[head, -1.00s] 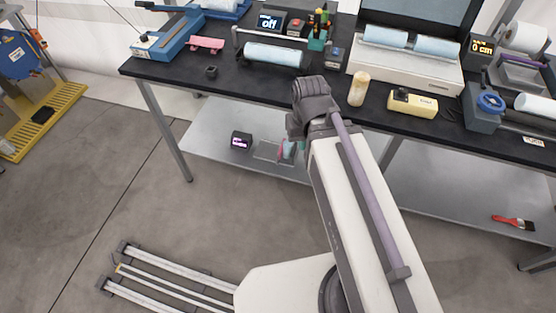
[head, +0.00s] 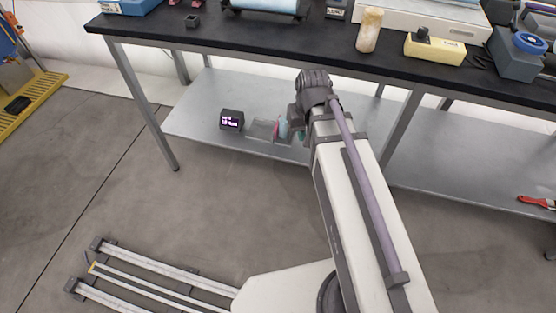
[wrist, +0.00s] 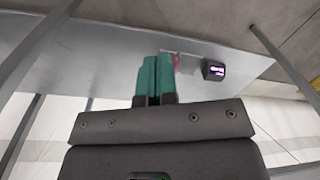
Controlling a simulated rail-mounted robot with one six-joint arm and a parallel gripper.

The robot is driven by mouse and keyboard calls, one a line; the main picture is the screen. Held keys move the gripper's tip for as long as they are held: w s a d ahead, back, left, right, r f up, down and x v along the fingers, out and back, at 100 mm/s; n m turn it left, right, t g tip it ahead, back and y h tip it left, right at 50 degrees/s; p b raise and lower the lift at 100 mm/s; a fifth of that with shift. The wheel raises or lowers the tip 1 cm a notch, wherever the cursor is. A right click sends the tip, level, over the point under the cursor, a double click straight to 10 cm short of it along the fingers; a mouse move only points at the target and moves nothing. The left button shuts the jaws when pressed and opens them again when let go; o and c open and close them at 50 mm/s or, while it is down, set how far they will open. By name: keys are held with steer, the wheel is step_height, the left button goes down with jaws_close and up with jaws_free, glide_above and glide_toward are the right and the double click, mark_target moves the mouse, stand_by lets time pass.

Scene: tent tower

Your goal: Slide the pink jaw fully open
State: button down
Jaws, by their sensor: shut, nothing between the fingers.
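The pink jaw (head: 276,129) stands upright on a small grey plate (head: 259,131) on the lower shelf. A pale blue piece (head: 284,126) shows right beside it. In the wrist view the pink jaw (wrist: 177,62) is small and just right of my fingertips. My gripper (wrist: 157,59) has two teal fingers pressed together with nothing between them. They point toward the plate, and I cannot tell whether they touch the jaw. In the head view my wrist hides most of my fingers and the right side of the fixture.
A small black box with a lit purple display (head: 231,120) stands left of the plate. The black worktop (head: 290,36) lies above the lower shelf (head: 195,105), with metal legs at both sides. A red brush (head: 537,201) lies far right.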

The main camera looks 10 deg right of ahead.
steer(key=w+d+f+b, duration=0.1)
steer(key=w+f+b, duration=0.2)
steer(key=f+b, duration=0.25)
steer(key=w+f+t+y+b, duration=0.1)
steer(key=w+f+b, duration=0.2)
steer(key=f+b, duration=0.3)
steer(key=w+d+f+b, duration=0.1)
steer(key=w+f+b, duration=0.25)
steer(key=f, duration=0.45)
steer(key=m+t+y+b, duration=0.1)
steer(key=t+y+b, duration=0.3)
steer(key=b, duration=0.6)
glide_toward(274, 142)
steer(key=shift+t+h, duration=0.4)
steer(key=shift+h, duration=0.3)
steer(key=b+x, duration=0.1)
steer(key=b, duration=0.1)
steer(key=b+x, duration=0.2)
steer(key=b, duration=0.1)
steer(key=a+b+x, duration=0.1)
steer(key=b+x, duration=0.1)
steer(key=b, duration=0.1)
steer(key=shift+s+a+f, duration=0.1)
steer(key=shift+s+f, duration=0.05)
steer(key=shift+s, duration=0.05)
steer(key=shift+w, duration=0.1)
